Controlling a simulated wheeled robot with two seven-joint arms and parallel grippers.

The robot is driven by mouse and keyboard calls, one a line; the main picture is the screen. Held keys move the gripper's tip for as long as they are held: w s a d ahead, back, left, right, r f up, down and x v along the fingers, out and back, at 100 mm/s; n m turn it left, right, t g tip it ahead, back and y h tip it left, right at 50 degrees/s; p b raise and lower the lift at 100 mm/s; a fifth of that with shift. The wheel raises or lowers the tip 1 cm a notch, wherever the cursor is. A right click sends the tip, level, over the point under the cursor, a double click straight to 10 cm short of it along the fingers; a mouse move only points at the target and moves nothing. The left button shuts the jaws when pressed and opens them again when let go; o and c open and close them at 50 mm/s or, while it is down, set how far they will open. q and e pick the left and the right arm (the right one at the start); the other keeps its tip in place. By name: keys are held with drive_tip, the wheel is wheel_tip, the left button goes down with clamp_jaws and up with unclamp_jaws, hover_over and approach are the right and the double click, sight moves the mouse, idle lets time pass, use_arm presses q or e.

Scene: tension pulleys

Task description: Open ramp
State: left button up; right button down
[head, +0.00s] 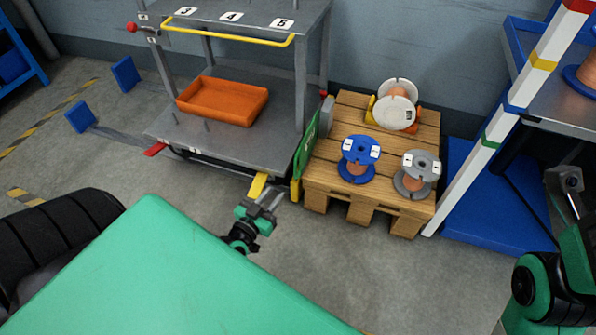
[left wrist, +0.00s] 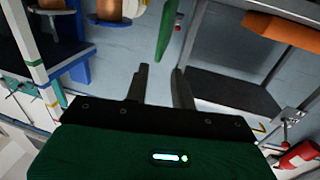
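A green panel with white lettering (head: 305,158), which looks like the ramp, stands upright on edge between the grey cart (head: 225,145) and the wooden pallet (head: 330,180). A yellow post (head: 296,190) is at its near end. My left gripper (head: 268,200) is just in front of the cart's near corner, left of and apart from the panel. In the left wrist view its two fingers (left wrist: 161,85) are spread with nothing between them, and a green edge (left wrist: 167,32) lies beyond them. My right arm shows at the right edge of the head view; its fingers are not clear.
An orange tray (head: 222,100) sits on the cart's lower shelf. A yellow tab (head: 258,185) sticks out at the cart's near corner. Blue (head: 358,160), grey (head: 417,175) and white (head: 397,108) spools stand on the pallet. A white striped post (head: 500,125) rises right of it. Floor in front is clear.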

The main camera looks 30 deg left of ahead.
sight(295, 168)
use_arm(q)
drive_tip(key=w+b, duration=0.1)
drive_tip(key=w, duration=0.3)
drive_tip(key=w+b, duration=0.1)
drive_tip(key=w, duration=0.3)
drive_tip(key=w+b, duration=0.2)
drive_tip(key=w, duration=0.3)
drive_tip(key=shift+a, duration=0.25)
clamp_jaws()
